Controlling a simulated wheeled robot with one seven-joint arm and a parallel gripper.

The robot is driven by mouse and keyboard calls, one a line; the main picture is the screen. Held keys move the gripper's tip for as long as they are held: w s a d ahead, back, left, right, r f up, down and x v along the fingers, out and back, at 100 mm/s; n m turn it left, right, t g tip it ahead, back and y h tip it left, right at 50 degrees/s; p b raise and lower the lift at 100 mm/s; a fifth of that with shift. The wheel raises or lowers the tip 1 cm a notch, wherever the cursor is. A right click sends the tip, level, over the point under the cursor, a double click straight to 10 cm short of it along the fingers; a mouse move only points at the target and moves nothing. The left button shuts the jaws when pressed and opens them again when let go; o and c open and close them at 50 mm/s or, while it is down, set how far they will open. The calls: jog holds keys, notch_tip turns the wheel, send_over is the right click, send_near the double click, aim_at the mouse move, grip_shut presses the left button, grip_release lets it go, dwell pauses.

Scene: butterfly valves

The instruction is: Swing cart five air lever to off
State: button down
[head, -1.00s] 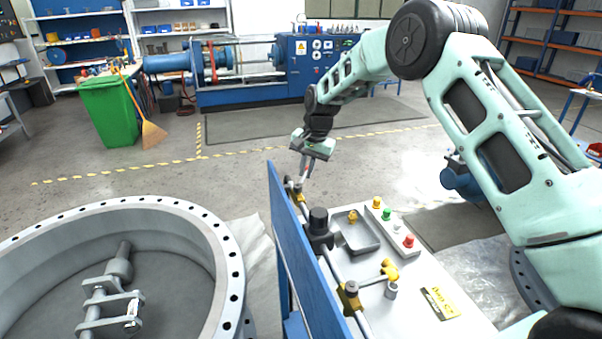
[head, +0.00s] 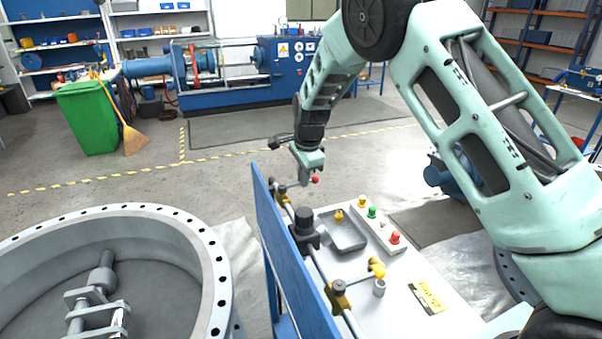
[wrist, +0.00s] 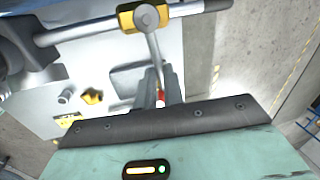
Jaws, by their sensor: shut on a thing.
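The cart's pale top (head: 400,318) stands before me, with a blue panel (head: 290,255) along its left edge and a pipe beside it. At the far end of the pipe a yellow valve (wrist: 128,18) carries a grey lever (wrist: 154,50) with a red tip (head: 315,180). My gripper (head: 304,183) is shut on this lever near the tip. In the wrist view the lever lies between the fingers (wrist: 160,92), roughly square to the pipe. The fingers hide part of the red tip.
A black fitting (head: 303,222) stands on the pipe between the valves. A grey tray (head: 342,232) and a box of coloured buttons (head: 384,228) sit on the cart. A large flanged ring (head: 190,255) lies at the left.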

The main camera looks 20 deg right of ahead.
jog(key=shift+s+r+m, duration=0.1)
jog(key=shift+s+m, duration=0.1)
jog(key=shift+m, duration=0.3)
jog(key=c, duration=1.5)
grip_release()
jog(key=shift+s, duration=0.1)
jog(key=s+r+b, duration=0.3)
jog(key=r, duration=1.4)
jog(key=shift+s, duration=0.2)
jog(key=shift+s+f, duration=0.1)
